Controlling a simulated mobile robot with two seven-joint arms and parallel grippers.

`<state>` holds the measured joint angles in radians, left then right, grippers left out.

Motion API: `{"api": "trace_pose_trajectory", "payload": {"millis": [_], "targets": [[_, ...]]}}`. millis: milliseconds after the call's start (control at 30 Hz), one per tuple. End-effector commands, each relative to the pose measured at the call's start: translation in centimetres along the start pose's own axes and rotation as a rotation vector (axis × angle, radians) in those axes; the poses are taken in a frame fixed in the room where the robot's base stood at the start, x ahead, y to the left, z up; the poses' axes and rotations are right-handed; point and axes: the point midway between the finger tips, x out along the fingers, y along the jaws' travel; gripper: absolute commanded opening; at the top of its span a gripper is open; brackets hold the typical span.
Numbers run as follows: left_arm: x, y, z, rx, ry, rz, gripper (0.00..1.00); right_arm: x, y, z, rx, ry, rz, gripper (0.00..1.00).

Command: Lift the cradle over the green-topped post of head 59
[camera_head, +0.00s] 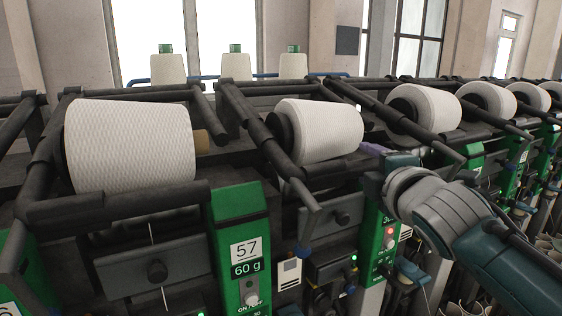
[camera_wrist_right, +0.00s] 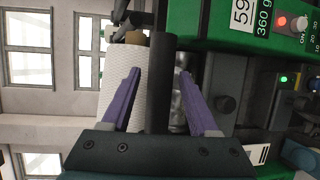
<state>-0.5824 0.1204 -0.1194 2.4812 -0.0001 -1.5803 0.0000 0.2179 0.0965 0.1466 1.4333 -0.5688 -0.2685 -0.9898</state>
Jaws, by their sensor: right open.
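In the right wrist view, a green post top (camera_wrist_right: 235,22) carries a label reading 59 and 360 g. A dark cradle bar (camera_wrist_right: 160,85) stands upright in that picture, with a white yarn cone (camera_wrist_right: 113,80) beside it. My right gripper (camera_wrist_right: 155,74) is open. Its purple fingers lie either side of the bar in the picture; I cannot tell whether they touch it. In the head view, my right gripper (camera_head: 374,149) shows only as a bit of purple behind my wrist, near a green post (camera_head: 380,245) whose number is partly hidden. My left gripper is not in view.
In the head view, the post marked 57 (camera_head: 240,245) stands left of my arm. White cones (camera_head: 130,143) sit in dark cradle frames along the machine. Another cone (camera_head: 320,130) is nearer my gripper. Cradle bars (camera_head: 290,165) reach out close by.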

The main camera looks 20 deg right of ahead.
Motion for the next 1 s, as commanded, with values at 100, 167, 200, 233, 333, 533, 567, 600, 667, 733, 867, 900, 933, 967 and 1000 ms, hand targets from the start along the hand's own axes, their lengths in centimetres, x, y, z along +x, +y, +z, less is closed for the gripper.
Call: {"api": "trace_pose_trajectory", "payload": {"millis": [100,167,200,233,333,533,567,600,667,733,867,900,933,967,1000], "targets": [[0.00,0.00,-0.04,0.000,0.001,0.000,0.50,0.01,0.00,0.02,0.000,0.000,0.000,0.61],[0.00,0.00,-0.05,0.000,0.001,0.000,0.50,0.01,0.00,0.01,0.000,0.000,0.000,0.61],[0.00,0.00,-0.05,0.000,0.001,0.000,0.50,0.00,-0.01,0.01,0.000,0.000,0.000,0.58],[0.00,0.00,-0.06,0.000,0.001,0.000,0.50,0.00,-0.01,0.01,0.000,0.000,0.000,0.55],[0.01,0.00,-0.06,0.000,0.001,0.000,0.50,-0.01,-0.02,0.01,0.000,0.000,-0.001,0.44],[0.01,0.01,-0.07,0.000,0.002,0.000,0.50,-0.02,-0.03,0.00,0.000,0.000,-0.001,0.21],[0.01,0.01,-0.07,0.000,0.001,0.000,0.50,-0.02,-0.02,0.00,0.000,0.000,-0.001,0.18],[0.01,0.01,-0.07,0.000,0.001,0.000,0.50,-0.02,-0.03,0.00,0.000,0.000,-0.001,0.14],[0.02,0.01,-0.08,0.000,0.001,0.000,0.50,-0.02,-0.03,0.00,0.000,0.000,-0.001,0.07],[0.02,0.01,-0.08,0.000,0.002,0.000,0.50,-0.02,-0.02,0.00,0.000,0.000,-0.001,0.00],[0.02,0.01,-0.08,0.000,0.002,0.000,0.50,-0.02,-0.02,-0.01,0.000,0.000,-0.001,0.00],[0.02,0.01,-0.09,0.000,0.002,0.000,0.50,-0.03,-0.02,-0.01,0.000,0.000,-0.001,0.00],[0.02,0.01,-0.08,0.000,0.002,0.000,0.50,-0.03,-0.02,-0.01,0.000,0.000,-0.001,0.00],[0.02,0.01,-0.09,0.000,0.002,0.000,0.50,-0.03,-0.02,-0.01,0.000,0.000,-0.001,0.00],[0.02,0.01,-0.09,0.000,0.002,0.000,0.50,-0.03,-0.02,-0.01,0.000,0.000,0.000,0.00]]}}
